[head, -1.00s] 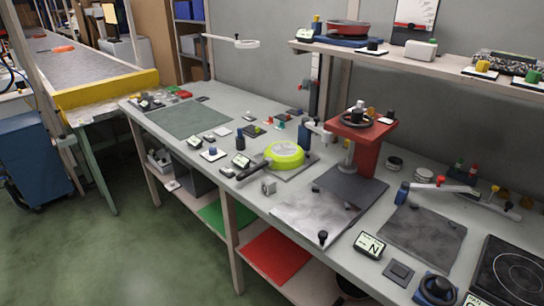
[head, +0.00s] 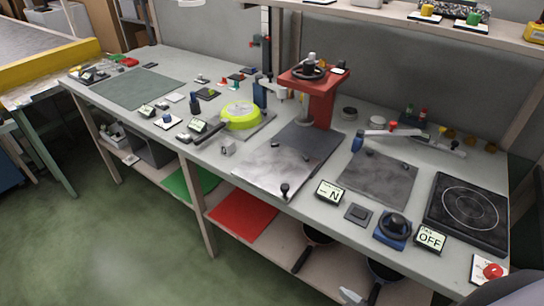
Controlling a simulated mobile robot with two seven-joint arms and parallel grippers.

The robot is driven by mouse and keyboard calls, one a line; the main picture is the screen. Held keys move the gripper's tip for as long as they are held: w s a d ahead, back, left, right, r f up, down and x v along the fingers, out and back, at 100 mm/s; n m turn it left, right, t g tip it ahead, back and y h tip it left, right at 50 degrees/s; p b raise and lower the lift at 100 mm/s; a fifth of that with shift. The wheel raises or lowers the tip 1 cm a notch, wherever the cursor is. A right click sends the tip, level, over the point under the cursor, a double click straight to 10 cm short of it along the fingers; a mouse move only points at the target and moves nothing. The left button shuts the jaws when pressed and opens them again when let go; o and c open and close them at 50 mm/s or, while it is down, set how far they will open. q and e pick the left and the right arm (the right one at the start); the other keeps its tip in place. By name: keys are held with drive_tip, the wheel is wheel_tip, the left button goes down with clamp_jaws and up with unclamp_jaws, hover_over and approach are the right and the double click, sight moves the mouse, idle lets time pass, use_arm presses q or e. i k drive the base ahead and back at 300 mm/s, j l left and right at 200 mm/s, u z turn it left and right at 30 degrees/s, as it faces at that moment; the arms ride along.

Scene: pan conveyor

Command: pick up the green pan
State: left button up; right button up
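The green pan (head: 240,113) sits on a grey plate on the workbench, left of the red press. It is bright yellow-green, and its dark handle (head: 211,133) points toward the front left edge of the bench. Nothing touches the pan that I can see. Neither of my grippers shows in the head view. A dark rounded shape at the bottom right corner cannot be clearly told.
The red press (head: 320,98) stands right of the pan, with a metal plate (head: 270,178) in front. A hob (head: 468,208) is at the right. Dark pans lie on the lower shelf.

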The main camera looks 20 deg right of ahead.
sight(240, 114)
drive_tip(key=i+j+z, duration=0.1)
drive_tip(key=z, duration=0.4)
drive_tip(key=j+z, duration=0.2)
drive_tip(key=z, duration=0.25)
drive_tip(key=i+j+z, duration=0.1)
drive_tip(key=j+z, duration=0.35)
drive_tip(key=j, duration=0.3)
drive_tip(key=j+z, duration=0.25)
drive_tip(key=j, duration=0.55)
drive_tip(key=j+z, duration=0.15)
drive_tip(key=j, duration=1.4)
